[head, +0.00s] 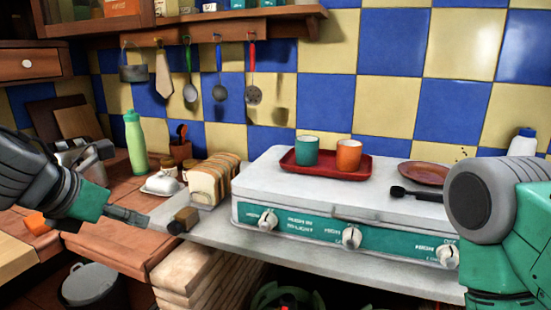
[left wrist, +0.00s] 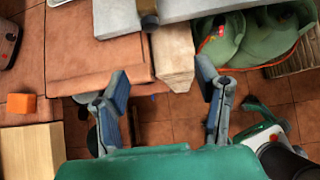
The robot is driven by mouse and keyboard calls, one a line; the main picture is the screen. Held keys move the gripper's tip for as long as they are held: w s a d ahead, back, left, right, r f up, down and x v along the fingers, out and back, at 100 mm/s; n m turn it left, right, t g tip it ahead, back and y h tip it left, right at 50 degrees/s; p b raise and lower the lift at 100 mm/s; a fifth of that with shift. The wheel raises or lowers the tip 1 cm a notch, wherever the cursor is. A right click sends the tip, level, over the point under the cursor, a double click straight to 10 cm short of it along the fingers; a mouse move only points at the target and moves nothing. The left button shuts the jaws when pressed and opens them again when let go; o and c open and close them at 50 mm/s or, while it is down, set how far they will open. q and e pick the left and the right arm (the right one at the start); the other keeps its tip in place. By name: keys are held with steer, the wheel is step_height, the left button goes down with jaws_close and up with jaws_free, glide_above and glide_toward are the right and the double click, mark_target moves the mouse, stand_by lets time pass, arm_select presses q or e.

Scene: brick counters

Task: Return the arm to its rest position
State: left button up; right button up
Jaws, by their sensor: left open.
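My left arm enters from the left in the head view. Its gripper (head: 126,215) is over the tiled counter, in front of the bread. In the left wrist view the left gripper (left wrist: 163,84) has its two fingers spread wide, with nothing between them. The counter edge and the floor show below it. My right arm (head: 495,215) shows at the right edge, in front of the stove's right end. Its gripper is out of the picture.
The stove (head: 300,213) carries a red tray (head: 325,172) with a teal cup (head: 307,151) and an orange cup (head: 348,156). Sliced bread (head: 211,183), a butter dish (head: 162,183) and a green bottle (head: 136,142) stand left. An orange block (left wrist: 21,103) lies on the tiled counter.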

arm_select(q)
steer(key=s+d+f+n+g+h, duration=0.1)
steer(key=s+d+f+n+g, duration=0.1)
steer(key=s+f+n, duration=0.45)
steer(key=s+d+f+n+g, duration=0.2)
steer(key=s+f+n+g, duration=0.15)
steer(key=f+n, duration=0.5)
steer(key=s+d+f+n+g+h, duration=0.1)
steer(key=s+d+f+n+g, duration=0.1)
steer(key=s+f+n, duration=0.6)
steer(key=s+a+f+n+y, duration=0.2)
steer(key=s+f+n, duration=0.3)
steer(key=f+n, duration=0.3)
steer(key=s+a+f+n+y, duration=0.2)
steer(key=s+a+f+n, duration=0.3)
steer(key=s+f+n, duration=0.1)
steer(key=shift+s+a+f+n+y, duration=0.35)
steer(key=shift+f+n, duration=0.55)
steer(key=shift+n, duration=0.3)
steer(key=shift+w+a+f+g, duration=0.15)
steer(key=shift+w+a+g, duration=0.05)
steer(key=shift+a+g, duration=0.1)
steer(key=shift+d, duration=0.3)
steer(key=shift+o, duration=0.4)
steer(key=shift+a, duration=0.2)
